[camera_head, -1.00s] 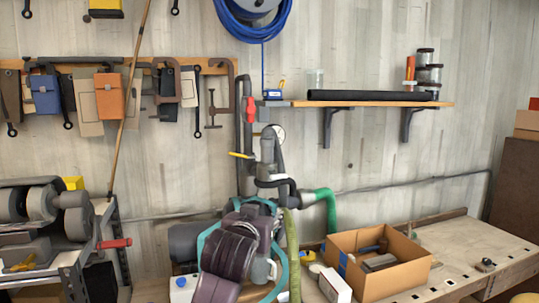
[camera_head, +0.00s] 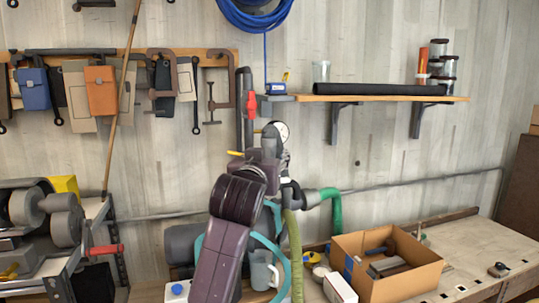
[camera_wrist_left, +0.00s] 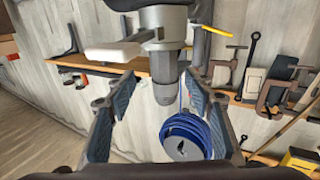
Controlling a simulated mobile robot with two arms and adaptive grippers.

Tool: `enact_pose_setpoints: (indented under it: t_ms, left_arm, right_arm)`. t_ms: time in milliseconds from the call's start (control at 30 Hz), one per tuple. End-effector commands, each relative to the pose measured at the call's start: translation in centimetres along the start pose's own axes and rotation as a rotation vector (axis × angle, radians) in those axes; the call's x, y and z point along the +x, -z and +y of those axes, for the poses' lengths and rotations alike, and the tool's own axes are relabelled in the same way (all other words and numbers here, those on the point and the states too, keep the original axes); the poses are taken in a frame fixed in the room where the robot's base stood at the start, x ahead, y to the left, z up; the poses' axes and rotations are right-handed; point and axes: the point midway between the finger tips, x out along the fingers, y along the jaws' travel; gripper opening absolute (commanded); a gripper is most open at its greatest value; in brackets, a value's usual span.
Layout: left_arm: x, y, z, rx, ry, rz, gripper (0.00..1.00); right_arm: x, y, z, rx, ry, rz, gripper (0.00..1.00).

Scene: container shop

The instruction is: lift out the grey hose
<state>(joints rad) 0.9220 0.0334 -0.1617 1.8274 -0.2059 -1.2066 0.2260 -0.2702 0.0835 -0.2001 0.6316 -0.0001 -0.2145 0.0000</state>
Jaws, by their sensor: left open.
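A grey upright cylindrical end (camera_head: 270,142) stands beside a pressure gauge (camera_head: 282,131) in the head view. It may be the grey hose, but I cannot tell for sure. In the left wrist view, which looks upside down, a grey cylinder (camera_wrist_left: 164,90) sits between the fingers, with clear gaps on both sides. My left gripper (camera_wrist_left: 163,80) is open there. In the head view my left gripper (camera_head: 284,166) is small and partly hidden by my purple arm and the pipework. My right gripper is not in view.
A green hose (camera_head: 330,207) and an olive hose (camera_head: 294,255) run beside my arm. A wooden shelf (camera_head: 400,99) holds a black tube (camera_head: 380,89). A cardboard box (camera_head: 400,288) stands on the bench. A blue coil (camera_head: 255,14) hangs above.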

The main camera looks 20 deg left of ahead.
Motion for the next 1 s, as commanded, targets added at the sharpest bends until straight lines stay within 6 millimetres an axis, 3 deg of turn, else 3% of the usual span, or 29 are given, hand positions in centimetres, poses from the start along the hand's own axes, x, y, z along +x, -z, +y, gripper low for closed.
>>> enact_pose_setpoints:
  t_ms: [200, 300, 500, 633, 767, 1000]
  left_arm:
    - [2.4, 0.3, -0.6, 0.002, 0.002, -0.005, 0.48]
    - [3.9, 0.1, -1.0, 0.002, 0.002, -0.005, 0.48]
    - [5.5, -0.1, -0.8, 0.001, 0.001, -0.001, 0.48]
    - [5.7, -0.2, -0.8, 0.0, 0.0, 0.001, 0.48]
    - [5.7, -0.2, -0.8, 0.0, 0.0, 0.0, 0.47]
    - [5.7, -0.2, -0.8, 0.0, 0.0, 0.0, 0.21]
  right_arm:
    - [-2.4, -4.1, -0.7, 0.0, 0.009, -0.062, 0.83]
    - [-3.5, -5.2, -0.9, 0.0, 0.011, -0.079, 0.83]
    - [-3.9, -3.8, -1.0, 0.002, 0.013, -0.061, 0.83]
    - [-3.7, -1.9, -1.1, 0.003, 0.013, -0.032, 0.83]
    - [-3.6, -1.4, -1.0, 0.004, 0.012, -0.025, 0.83]
    - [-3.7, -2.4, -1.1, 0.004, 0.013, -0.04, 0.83]
